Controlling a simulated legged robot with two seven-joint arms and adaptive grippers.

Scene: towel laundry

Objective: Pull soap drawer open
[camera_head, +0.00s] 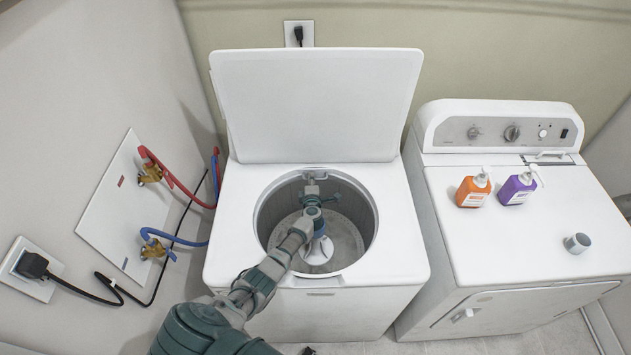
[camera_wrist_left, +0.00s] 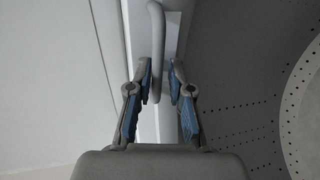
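The soap drawer (camera_head: 315,174) is at the far rim of the drum opening in the open-lidded washer (camera_head: 225,240); my gripper partly hides it. Its grey curved handle (camera_wrist_left: 157,45) shows in the left wrist view. My left gripper (camera_head: 316,186) reaches over the drum to that far rim. In the left wrist view my left gripper (camera_wrist_left: 160,75) is open, with the handle between its two fingers and nearer the left one. I cannot tell whether a finger touches it. My right gripper is not in view.
The raised lid (camera_head: 316,105) stands behind the opening. The perforated drum wall (camera_wrist_left: 235,95) is close to the right finger. A dryer (camera_head: 480,260) at right carries an orange bottle (camera_head: 473,190), a purple bottle (camera_head: 516,189) and a grey cap (camera_head: 577,243). Hoses (camera_head: 180,185) run along the left wall.

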